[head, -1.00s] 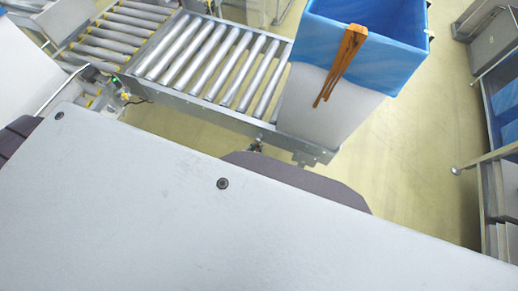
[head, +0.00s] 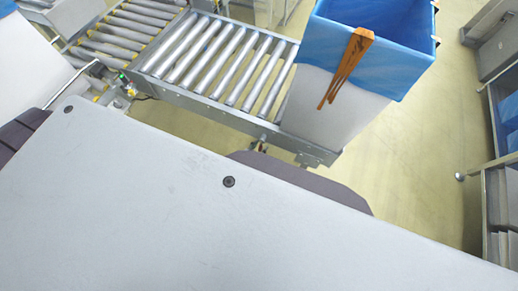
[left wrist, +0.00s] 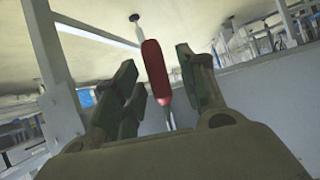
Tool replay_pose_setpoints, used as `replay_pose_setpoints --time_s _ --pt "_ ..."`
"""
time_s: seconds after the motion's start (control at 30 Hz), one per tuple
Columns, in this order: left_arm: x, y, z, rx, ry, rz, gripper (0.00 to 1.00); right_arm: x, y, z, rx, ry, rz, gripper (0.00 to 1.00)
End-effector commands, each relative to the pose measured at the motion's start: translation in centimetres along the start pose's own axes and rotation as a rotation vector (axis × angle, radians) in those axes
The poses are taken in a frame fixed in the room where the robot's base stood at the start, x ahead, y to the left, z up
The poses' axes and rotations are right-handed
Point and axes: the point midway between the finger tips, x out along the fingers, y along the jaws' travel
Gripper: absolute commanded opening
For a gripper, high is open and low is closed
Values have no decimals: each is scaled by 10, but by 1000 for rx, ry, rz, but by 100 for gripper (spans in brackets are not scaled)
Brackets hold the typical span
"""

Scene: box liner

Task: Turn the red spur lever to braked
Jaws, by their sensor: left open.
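The red spur lever (left wrist: 154,68) shows in the left wrist view as a red grip on a thin metallic shaft that runs down behind my gripper. My left gripper (left wrist: 157,58) is open, with dark green-padded fingers on both sides of the red grip. A gap shows between the right finger and the grip; whether the left fingers touch it I cannot tell. The lever's base is hidden by the gripper body. I cannot make out the lever in the head view. My right gripper is in neither view.
In the head view a roller conveyor (head: 215,62) runs across the upper left. A pale box (head: 330,115) with a blue liner (head: 390,72) and a brown clip (head: 347,65) stands at its right end. Open floor (head: 425,150) lies right of the box, before a rack (head: 487,205).

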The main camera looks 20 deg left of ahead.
Motion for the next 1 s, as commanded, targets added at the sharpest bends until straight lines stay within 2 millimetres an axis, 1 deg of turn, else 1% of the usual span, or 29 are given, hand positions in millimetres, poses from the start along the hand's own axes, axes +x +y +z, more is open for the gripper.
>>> replay_pose_setpoints --time_s 0.27,0.47,1.0 --pt "-2 0 0 -1 1 0 41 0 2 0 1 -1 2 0" --pt "-9 0 0 -1 1 0 41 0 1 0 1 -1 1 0" --pt "-50 0 0 0 1 0 41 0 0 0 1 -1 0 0"
